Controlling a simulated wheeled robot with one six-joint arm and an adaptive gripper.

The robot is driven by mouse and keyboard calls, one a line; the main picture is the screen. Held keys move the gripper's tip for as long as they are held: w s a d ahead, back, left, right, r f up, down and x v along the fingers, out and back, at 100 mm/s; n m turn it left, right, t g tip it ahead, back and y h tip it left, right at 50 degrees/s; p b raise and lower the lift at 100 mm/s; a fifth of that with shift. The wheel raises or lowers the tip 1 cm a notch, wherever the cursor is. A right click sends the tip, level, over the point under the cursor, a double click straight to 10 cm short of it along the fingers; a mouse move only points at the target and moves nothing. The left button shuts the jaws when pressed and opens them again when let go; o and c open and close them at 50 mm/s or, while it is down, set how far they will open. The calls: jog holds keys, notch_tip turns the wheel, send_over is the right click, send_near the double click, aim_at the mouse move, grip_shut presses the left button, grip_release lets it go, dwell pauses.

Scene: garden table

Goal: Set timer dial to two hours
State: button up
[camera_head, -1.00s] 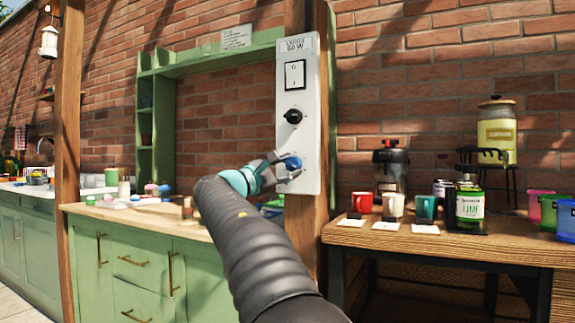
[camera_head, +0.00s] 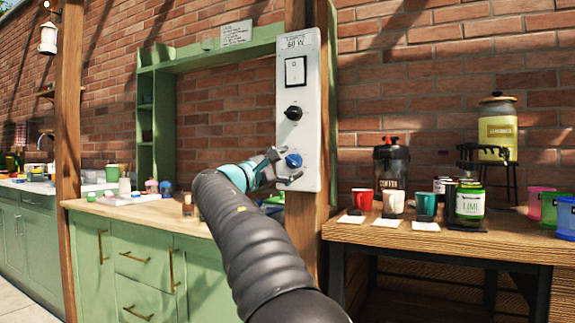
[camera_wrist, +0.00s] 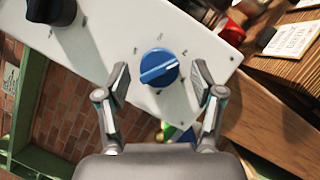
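A white control panel (camera_head: 311,75) is fixed to a wooden post. It carries a rocker switch (camera_head: 295,72) at the top, a black dial (camera_head: 293,113) in the middle and a blue dial (camera_head: 293,160) near the bottom. In the wrist view the blue dial (camera_wrist: 158,68) has a pale pointer line slanting toward the upper right, with small marks around it too blurred to read. My gripper (camera_wrist: 160,88) is open, one finger on each side of the blue dial, with visible gaps. The black dial (camera_wrist: 52,10) shows at the wrist view's upper left.

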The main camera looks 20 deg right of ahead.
jog(key=v, duration=1.2)
dwell(0.4)
